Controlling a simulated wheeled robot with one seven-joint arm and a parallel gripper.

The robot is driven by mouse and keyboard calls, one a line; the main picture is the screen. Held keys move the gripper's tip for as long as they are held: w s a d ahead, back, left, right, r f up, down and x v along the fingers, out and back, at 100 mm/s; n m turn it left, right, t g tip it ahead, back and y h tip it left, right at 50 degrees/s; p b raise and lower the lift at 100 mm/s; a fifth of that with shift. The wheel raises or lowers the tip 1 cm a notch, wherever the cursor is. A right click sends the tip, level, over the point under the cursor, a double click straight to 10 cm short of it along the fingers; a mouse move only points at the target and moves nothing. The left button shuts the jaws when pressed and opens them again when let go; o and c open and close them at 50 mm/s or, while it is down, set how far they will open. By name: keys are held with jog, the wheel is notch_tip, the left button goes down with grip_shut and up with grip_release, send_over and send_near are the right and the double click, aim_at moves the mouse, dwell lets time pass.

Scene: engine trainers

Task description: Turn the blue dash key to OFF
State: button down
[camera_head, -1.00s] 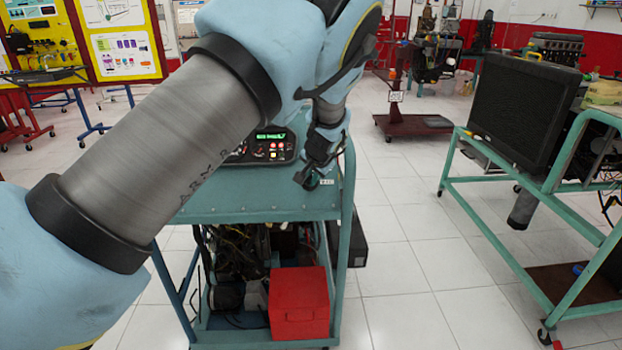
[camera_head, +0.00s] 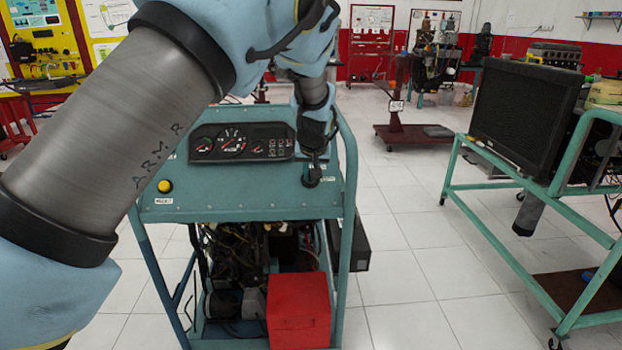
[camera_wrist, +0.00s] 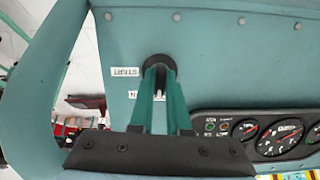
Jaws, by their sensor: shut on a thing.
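The dash panel (camera_head: 240,185) is the teal front of the engine trainer, with the key switch at its right side. My gripper (camera_head: 312,165) reaches down to this switch. In the wrist view my gripper's two green fingers (camera_wrist: 160,85) are closed at the round black key switch (camera_wrist: 158,60). The blue key itself is mostly hidden between the fingers, so its exact angle cannot be read. A START label (camera_wrist: 125,71) sits left of the switch, and another label is partly covered by a finger.
A yellow button (camera_head: 165,186) is at the panel's left. A red box (camera_head: 298,308) sits on the trainer's lower shelf. Another teal stand with a black radiator (camera_head: 525,110) is to the right. White floor is clear between the stands.

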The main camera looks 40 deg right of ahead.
jog(key=shift+n, duration=0.5)
jog(key=c, duration=0.9)
grip_release()
jog(key=b+v, duration=0.2)
jog(key=v, duration=0.8)
jog(key=shift+s+a+r, duration=0.15)
jog(key=shift+a+r, duration=0.05)
jog(key=shift+r, duration=0.15)
